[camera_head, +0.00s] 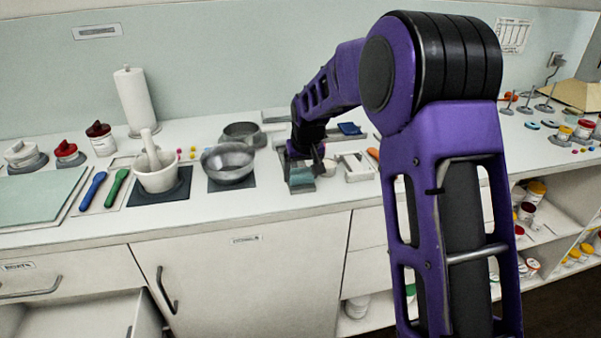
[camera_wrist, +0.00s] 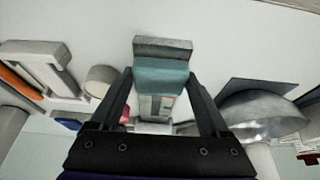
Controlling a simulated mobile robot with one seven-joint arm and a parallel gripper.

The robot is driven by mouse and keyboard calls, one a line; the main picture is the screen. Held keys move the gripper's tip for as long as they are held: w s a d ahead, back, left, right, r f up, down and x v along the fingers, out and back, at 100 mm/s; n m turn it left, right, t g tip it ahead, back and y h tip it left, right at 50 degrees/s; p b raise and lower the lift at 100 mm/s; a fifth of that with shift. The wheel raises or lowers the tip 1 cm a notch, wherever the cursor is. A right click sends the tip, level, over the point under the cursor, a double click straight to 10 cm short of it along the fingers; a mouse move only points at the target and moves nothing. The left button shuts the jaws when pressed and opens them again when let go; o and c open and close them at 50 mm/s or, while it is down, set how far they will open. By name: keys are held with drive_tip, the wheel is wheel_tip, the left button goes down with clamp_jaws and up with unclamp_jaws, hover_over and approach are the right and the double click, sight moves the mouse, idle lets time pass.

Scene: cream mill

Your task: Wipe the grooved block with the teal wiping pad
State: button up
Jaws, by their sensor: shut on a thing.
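The teal wiping pad (camera_wrist: 160,76) is between the two fingers of my gripper (camera_wrist: 158,82) in the wrist view, and the gripper is shut on it. In the head view the pad (camera_head: 302,179) shows just below my gripper (camera_head: 304,160), near the counter's front edge. The grey grooved block (camera_wrist: 163,47) shows past the pad's far edge in the wrist view; in the head view the block (camera_head: 302,189) shows at the pad's near side. The pad overlaps the block in both views and hides part of it. I cannot tell whether they touch.
A metal bowl (camera_head: 228,165) on a dark mat stands left of the block, with a mortar (camera_head: 156,170) farther left. A small round white dish (camera_head: 329,168) and a pale slotted stand (camera_head: 355,168) are close on the right. Little free room lies around the block.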

drive_tip(key=shift+r+p, duration=2.35)
drive_tip(key=shift+r, duration=1.8)
drive_tip(key=shift+f, duration=0.1)
